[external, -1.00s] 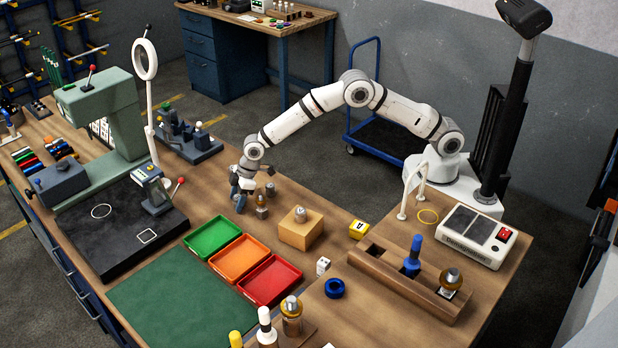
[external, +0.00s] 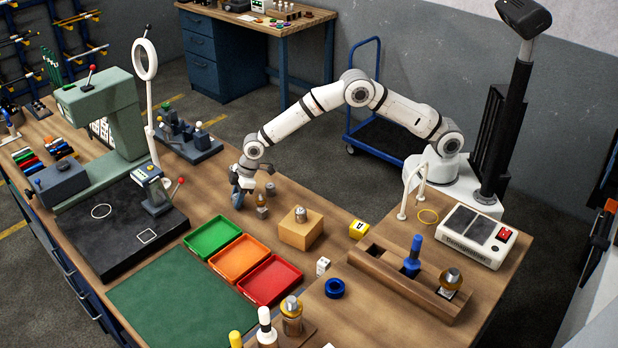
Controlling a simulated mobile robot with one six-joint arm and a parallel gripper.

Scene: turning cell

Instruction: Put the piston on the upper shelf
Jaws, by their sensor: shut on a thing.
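My gripper (external: 239,194) is at the end of the white arm, low over the middle of the wooden bench. It is shut on a small dark part (external: 238,203), mostly hidden by the fingers; I cannot tell whether this is the piston. A small grey and brass part (external: 261,207) stands upright just right of my gripper, apart from it. A silver cylindrical part (external: 301,214) stands on a wooden block (external: 297,235) further right; it too could be a piston. I cannot make out which surface is the upper shelf.
Green (external: 212,237), orange (external: 239,258) and red (external: 270,281) trays lie in front of my gripper. A green press (external: 105,120) and a ring lamp (external: 145,60) stand to the left. A small dark fixture (external: 188,140) is behind. A wooden rack (external: 390,283) is at right.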

